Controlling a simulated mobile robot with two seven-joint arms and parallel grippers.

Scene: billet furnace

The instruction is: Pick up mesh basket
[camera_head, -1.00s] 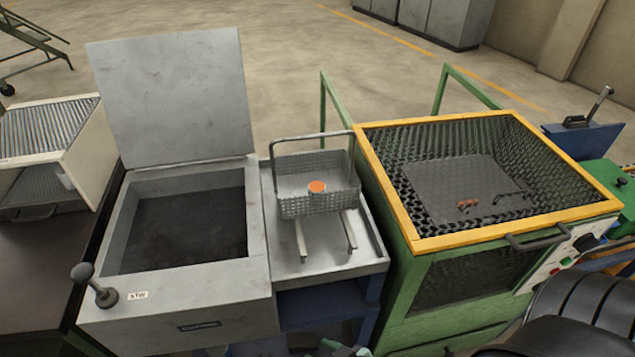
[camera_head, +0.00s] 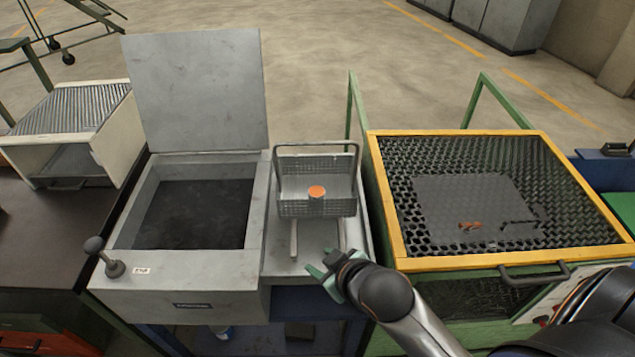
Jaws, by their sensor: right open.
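The mesh basket (camera_head: 290,207) is grey wire with a raised loop handle (camera_head: 316,146). It stands upright at the back of a grey metal tray (camera_head: 281,260), on two rails that stick out in front of it. An orange round piece (camera_head: 316,192) is in the basket. My right gripper (camera_head: 325,272) comes in from the lower right. It is open and empty, with green-tipped fingers, over the front right of the tray. It is in front of the basket and apart from it. My left gripper is not in view.
Left of the tray is a grey tank (camera_head: 130,235) with its lid (camera_head: 197,90) raised and dark contents. To the right is a green cabinet with a yellow-framed mesh top (camera_head: 400,240) and a dark handle (camera_head: 535,272). A white roller unit (camera_head: 75,110) stands far left.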

